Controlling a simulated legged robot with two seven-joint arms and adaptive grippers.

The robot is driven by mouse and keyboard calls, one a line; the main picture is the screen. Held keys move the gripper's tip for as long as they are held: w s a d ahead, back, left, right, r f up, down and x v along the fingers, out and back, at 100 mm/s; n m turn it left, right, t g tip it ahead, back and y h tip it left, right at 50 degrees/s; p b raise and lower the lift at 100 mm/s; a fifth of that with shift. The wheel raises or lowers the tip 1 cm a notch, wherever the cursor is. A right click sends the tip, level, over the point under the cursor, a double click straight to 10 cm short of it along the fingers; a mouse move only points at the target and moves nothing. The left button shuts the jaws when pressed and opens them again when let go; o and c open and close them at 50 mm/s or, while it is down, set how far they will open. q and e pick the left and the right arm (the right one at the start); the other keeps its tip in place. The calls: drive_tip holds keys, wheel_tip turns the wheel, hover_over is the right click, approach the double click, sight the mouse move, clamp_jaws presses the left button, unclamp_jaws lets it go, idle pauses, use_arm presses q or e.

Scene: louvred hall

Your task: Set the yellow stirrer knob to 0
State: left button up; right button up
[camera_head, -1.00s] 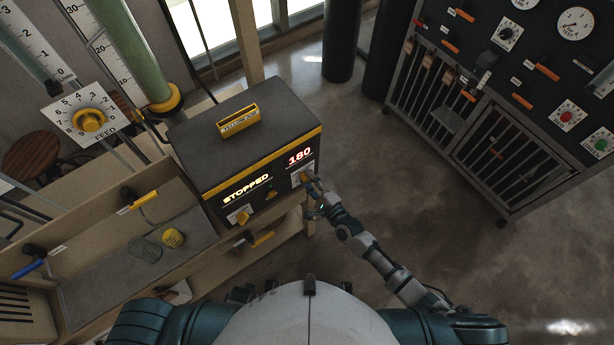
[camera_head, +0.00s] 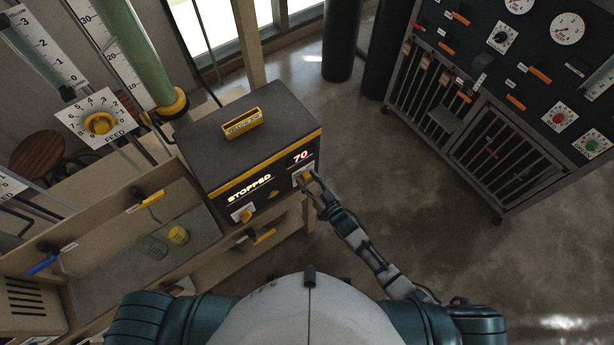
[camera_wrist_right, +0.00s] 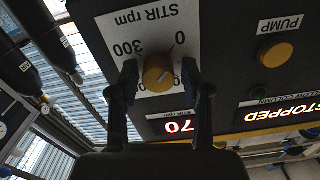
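The yellow stirrer knob (camera_wrist_right: 158,73) sits on a white plate marked "STIR rpm" with 0 and 300, upside down in the right wrist view. It is on the front of the dark control box (camera_head: 205,172), whose red display (camera_head: 300,156) reads 70. My right gripper (camera_wrist_right: 160,75) has one finger on each side of the knob and appears shut on it; the exact contact is hard to see. In the head view my right gripper (camera_head: 308,182) reaches the box's right front and partly hides the knob. My left gripper is out of view.
A yellow pump knob (camera_wrist_right: 275,52) is on the same panel, by a lit "STOPPED" sign (camera_head: 249,189). A bench with a grey tray (camera_head: 110,265) and glassware lies to the left. A tall panel cabinet (camera_head: 470,110) stands right; floor between is clear.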

drive_tip(key=shift+o, duration=0.2)
drive_tip(key=shift+w+a, duration=0.1)
drive_tip(key=shift+s+d+p, duration=0.3)
drive_tip(key=shift+s, duration=0.05)
drive_tip(key=p+v, duration=0.2)
drive_tip(key=v, duration=0.4)
drive_tip(key=shift+d+p, duration=0.2)
drive_tip(key=shift+p, duration=0.1)
drive_tip(key=shift+s, duration=0.1)
